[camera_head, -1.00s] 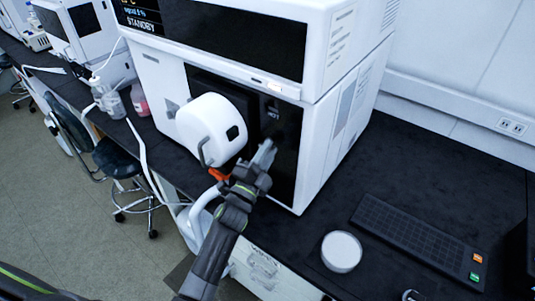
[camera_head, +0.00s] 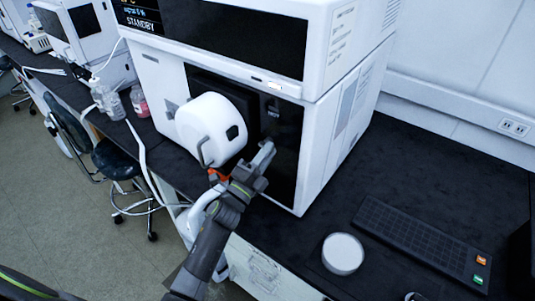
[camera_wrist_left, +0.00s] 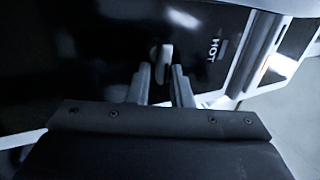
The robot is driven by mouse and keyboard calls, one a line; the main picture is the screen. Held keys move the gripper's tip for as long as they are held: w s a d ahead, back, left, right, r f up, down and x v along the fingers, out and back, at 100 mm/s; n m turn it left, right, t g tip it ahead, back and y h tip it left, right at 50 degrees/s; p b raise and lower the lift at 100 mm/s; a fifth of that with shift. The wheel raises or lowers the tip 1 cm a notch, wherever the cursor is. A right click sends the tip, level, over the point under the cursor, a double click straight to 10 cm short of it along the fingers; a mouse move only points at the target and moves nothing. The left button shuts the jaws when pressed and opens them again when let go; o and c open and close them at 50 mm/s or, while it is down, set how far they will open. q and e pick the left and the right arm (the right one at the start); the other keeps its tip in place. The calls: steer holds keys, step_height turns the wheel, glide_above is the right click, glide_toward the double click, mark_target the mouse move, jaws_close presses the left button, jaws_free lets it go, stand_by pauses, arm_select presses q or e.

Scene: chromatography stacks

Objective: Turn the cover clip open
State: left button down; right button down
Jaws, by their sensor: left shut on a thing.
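The cover clip (camera_wrist_left: 161,52) is a small pale grey tab on the glossy black panel in the left wrist view, to the left of the "HOT" label. My left gripper (camera_wrist_left: 161,74) has its two fingers on either side of the clip's lower part and is shut on it. In the head view my left gripper (camera_head: 266,152) reaches the black panel (camera_head: 284,170) of the white instrument, just right of the round white cover. There the fingers hide the clip. My right gripper does not show.
The round white cover (camera_head: 210,127) with a grey handle bulges out left of my gripper. A white round dish (camera_head: 342,252) and a dark keypad (camera_head: 420,240) lie on the black bench (camera_head: 440,170) at the right. Bottles stand at the left.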

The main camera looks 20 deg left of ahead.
arm_select(q)
steer(key=shift+w+r, duration=0.1)
steer(key=shift+r, duration=0.3)
steer(key=c, duration=1.5)
jaws_free()
steer(key=shift+a, duration=0.1)
steer(key=shift+o, duration=0.2)
steer(key=shift+f, duration=0.15)
steer(key=shift+w+f, duration=0.1)
steer(key=shift+a+f, duration=0.1)
steer(key=b+v, duration=0.5)
steer(key=v, duration=1.2)
steer(key=shift+b, duration=0.4)
steer(key=shift+f, duration=0.15)
